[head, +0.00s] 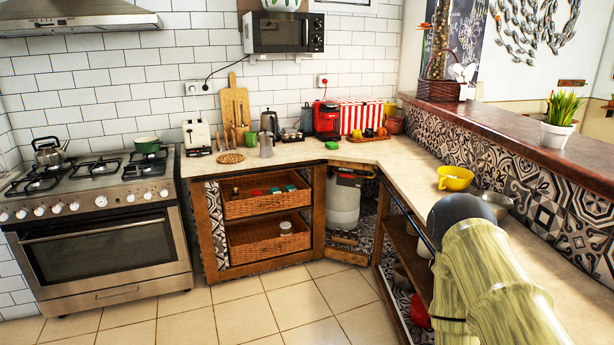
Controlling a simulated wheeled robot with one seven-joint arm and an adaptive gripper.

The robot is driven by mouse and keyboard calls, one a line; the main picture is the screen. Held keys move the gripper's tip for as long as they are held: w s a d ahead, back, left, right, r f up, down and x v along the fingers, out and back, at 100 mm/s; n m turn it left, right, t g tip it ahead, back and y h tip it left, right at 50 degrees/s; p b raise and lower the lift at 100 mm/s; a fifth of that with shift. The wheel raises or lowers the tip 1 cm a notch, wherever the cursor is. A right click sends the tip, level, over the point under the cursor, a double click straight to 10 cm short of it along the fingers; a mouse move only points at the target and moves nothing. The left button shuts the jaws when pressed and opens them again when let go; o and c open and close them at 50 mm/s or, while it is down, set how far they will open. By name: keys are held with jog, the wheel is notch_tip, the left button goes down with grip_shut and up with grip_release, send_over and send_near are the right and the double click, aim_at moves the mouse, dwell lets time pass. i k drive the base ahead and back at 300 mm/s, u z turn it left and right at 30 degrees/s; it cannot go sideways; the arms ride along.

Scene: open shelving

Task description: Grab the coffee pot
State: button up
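A small silver pot that looks like a stovetop coffee pot (266,145) stands upright on the corner counter, in front of a dark kettle (269,122). A wooden trivet (230,157) lies to its left. My arm shows at the lower right, over the right-hand counter, well apart from the pot. My gripper itself cannot be made out, so its fingers are hidden or out of frame.
A stove (96,225) with a steel kettle (48,153) and a green pot (147,145) is at left. A toaster (197,137), a red coffee machine (326,119) and a yellow cup (454,178) stand on the counter (385,152). The tiled floor (235,312) is clear.

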aim_at(266, 137)
jog(key=i, duration=3.8)
jog(key=u, duration=1.85)
